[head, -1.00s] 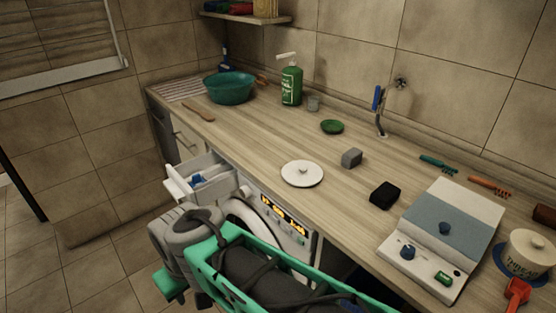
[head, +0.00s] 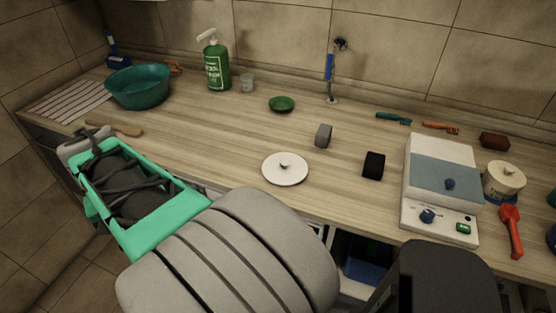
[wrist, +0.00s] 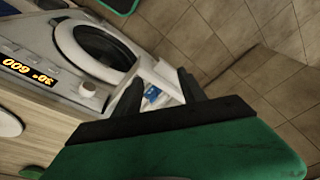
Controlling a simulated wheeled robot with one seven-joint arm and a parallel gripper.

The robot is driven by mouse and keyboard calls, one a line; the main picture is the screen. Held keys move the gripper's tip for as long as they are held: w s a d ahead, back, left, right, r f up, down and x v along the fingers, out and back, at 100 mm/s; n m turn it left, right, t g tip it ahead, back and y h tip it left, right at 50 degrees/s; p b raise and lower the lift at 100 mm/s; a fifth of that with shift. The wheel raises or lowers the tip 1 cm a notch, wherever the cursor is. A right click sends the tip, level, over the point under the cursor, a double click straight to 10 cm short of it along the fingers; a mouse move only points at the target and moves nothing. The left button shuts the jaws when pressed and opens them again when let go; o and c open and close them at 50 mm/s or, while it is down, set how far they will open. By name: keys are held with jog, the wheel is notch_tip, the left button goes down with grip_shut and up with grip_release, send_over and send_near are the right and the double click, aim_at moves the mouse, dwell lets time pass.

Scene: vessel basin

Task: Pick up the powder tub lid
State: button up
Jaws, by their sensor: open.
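A flat white round lid with a small knob (head: 285,168) lies on the wooden counter, near its front edge in the middle of the head view. Part of it also shows at the left edge of the wrist view (wrist: 8,123). My gripper (wrist: 158,92) is open and empty, with its two dark fingers apart. It points down in front of the counter, over the washing machine's pulled-out drawer (wrist: 166,74), and is well away from the lid. In the head view my arm hides the drawer, and the fingertips cannot be made out.
A teal basin (head: 139,88) and green bottle (head: 216,66) are behind left. Counter around the lid is clear.

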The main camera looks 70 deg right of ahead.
jog(key=s+d+r+m+p, duration=0.1)
jog(key=s+d+r+m, duration=0.15)
jog(key=d, duration=0.35)
jog(key=s+d+r+m+g+p, duration=0.1)
jog(key=d+m, duration=0.2)
jog(key=d, duration=0.3)
jog(key=s+d+r+m+p, duration=0.1)
jog(key=s+d+m, duration=0.15)
jog(key=d, duration=0.35)
jog(key=m+p, duration=0.3)
jog(key=m, duration=0.8)
send_near(285, 163)
jog(key=shift+w+d+f+g+y, duration=0.15)
jog(key=shift+w+g+y, duration=0.05)
jog(key=shift+w, duration=0.2)
jog(key=shift+w+d+f+g+y, duration=0.15)
jog(key=shift+w+d+g+y, duration=0.05)
jog(key=shift+w, duration=0.2)
jog(key=shift+m, duration=0.3)
jog(key=f+p, duration=0.1)
jog(key=f, duration=0.3)
jog(key=s+f+p, duration=0.1)
jog(key=f, duration=0.2)
jog(key=shift+p, duration=0.3)
jog(key=shift+w+f, duration=0.1)
jog(key=shift+f, duration=0.4)
jog(key=shift+c, duration=0.6)
grip_shut()
